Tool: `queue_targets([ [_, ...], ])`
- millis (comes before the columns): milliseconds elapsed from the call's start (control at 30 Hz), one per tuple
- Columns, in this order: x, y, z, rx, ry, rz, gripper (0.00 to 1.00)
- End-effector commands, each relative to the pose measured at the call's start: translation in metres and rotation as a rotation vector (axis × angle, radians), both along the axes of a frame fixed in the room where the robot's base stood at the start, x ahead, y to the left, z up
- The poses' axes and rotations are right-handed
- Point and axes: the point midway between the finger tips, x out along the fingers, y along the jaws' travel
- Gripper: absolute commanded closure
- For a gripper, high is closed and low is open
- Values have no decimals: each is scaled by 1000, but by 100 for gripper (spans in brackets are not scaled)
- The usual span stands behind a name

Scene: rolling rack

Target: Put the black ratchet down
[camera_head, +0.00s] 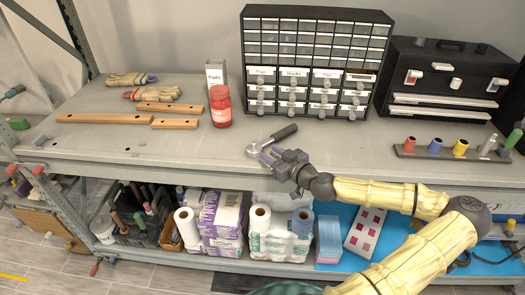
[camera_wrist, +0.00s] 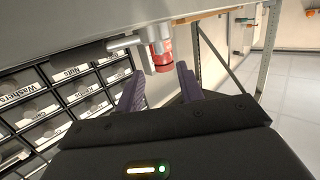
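The black ratchet (camera_head: 283,133) has a dark handle and a silver head. In the head view it appears to lie on the workbench top (camera_head: 200,145), in front of the drawer cabinet, its handle pointing to the back right. My gripper (camera_head: 267,156) is low over the bench, just in front of the ratchet's head. In the wrist view the two purple fingers of my gripper (camera_wrist: 160,69) stand apart with an open gap. The ratchet's silver part (camera_wrist: 144,55) shows just past the fingertips, close to the left finger.
A red jar (camera_head: 220,106) stands behind and left, beside several wooden bars (camera_head: 105,118) and gloves (camera_head: 152,94). The small-drawer cabinet (camera_head: 309,68) and a black toolbox (camera_head: 447,80) stand at the back. A rack of coloured pieces (camera_head: 450,151) is at right. The front-left bench is mostly clear.

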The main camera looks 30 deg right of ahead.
Motion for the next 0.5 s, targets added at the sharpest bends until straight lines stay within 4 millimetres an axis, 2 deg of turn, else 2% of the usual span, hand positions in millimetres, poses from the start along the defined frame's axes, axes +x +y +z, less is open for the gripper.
queue_targets([
  [100, -17, -4, 2, -2, -1, -3, 63],
  [200, -25, -5, 3, -1, -1, -1, 63],
  [500, -29, -5, 5, 0, -1, 1, 63],
])
